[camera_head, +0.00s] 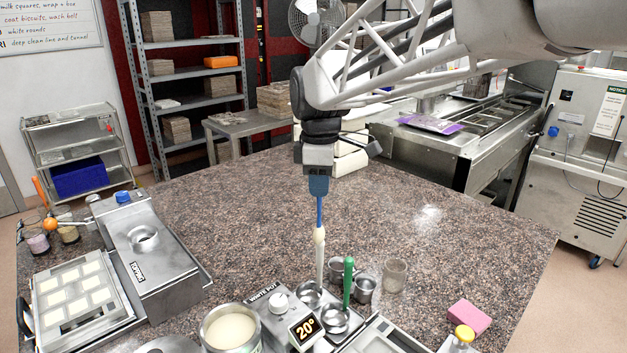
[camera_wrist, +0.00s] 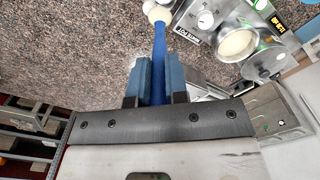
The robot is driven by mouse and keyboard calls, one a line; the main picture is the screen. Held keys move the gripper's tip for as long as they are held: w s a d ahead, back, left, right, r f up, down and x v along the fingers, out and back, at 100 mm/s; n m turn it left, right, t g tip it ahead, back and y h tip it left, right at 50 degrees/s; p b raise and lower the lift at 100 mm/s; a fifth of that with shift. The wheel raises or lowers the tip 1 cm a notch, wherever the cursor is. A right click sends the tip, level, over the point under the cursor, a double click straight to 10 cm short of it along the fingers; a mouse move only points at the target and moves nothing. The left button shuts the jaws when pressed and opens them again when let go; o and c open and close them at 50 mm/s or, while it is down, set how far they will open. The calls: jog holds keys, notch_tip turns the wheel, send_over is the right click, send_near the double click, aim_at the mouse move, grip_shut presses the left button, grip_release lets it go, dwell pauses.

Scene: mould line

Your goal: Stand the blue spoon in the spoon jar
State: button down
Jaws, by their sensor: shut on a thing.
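My gripper (camera_head: 319,187) points straight down over the table and is shut on the blue spoon (camera_head: 320,211) by its blue handle. The spoon hangs upright, with a cream-coloured part below the handle and a pale shaft under that. Its lower end is beside or over a small metal cup (camera_head: 309,295); I cannot tell whether it is inside. In the wrist view the blue handle (camera_wrist: 160,48) runs out between the fingers (camera_wrist: 152,88). A clear glass jar (camera_head: 395,275) stands to the right, apart from the spoon. I cannot tell for sure which vessel is the spoon jar.
A green-handled utensil (camera_head: 348,281) stands in another metal cup close to the right of the spoon. A pink block (camera_head: 469,316) lies right. The table's back (camera_head: 230,205) is clear.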

jog(key=w+d+f, duration=0.2)
jog(key=d+f, duration=0.1)
jog(key=d, duration=0.6)
jog(key=w+d+f+m, duration=0.1)
jog(key=w+d+f, duration=0.2)
jog(key=d, duration=0.7)
jog(key=shift+d+f+m, duration=0.25)
jog(key=shift+f+m, duration=0.05)
jog(key=shift+f, duration=0.55)
notch_tip(320, 180, down, 9)
dwell(0.6)
dwell(0.3)
jog(key=c, duration=1.1)
grip_release()
jog(key=shift+o, duration=0.2)
